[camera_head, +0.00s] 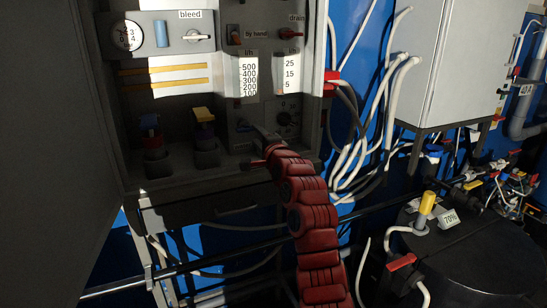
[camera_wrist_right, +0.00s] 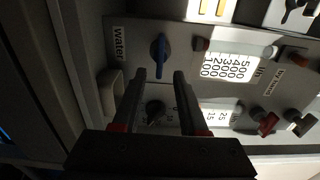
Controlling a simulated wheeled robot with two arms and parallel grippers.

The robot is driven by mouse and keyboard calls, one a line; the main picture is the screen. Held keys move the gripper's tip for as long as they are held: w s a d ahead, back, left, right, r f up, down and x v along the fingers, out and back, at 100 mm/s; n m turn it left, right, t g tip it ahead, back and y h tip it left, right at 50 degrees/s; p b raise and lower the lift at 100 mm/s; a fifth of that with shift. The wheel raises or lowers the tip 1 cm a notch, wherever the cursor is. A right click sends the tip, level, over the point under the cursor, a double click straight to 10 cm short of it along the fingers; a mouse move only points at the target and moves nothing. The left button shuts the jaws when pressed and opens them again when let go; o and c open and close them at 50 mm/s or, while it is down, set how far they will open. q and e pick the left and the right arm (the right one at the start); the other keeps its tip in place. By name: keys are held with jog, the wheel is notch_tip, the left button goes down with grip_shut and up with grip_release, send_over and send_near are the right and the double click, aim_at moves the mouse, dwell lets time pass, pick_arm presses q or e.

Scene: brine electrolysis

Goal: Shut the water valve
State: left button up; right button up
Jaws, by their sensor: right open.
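The water valve has a blue lever handle (camera_wrist_right: 160,55) beside a "water" label (camera_wrist_right: 117,42) on the grey panel in the wrist view. The handle lies just beyond my open right gripper (camera_wrist_right: 161,74), in line with the gap between its fingertips. I cannot tell whether it touches them. My left gripper is not in view.
A black round knob (camera_wrist_right: 155,108) shows between my fingers in the wrist view. Red levers (camera_head: 291,34), a bleed valve (camera_head: 197,37) and scales (camera_head: 248,75) sit higher on the panel. White hoses (camera_head: 395,85) hang right of the cabinet. A black tank (camera_head: 470,260) stands lower right.

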jog(key=b+v, duration=0.3)
jog(key=v, duration=0.9)
jog(key=shift+s, duration=0.25)
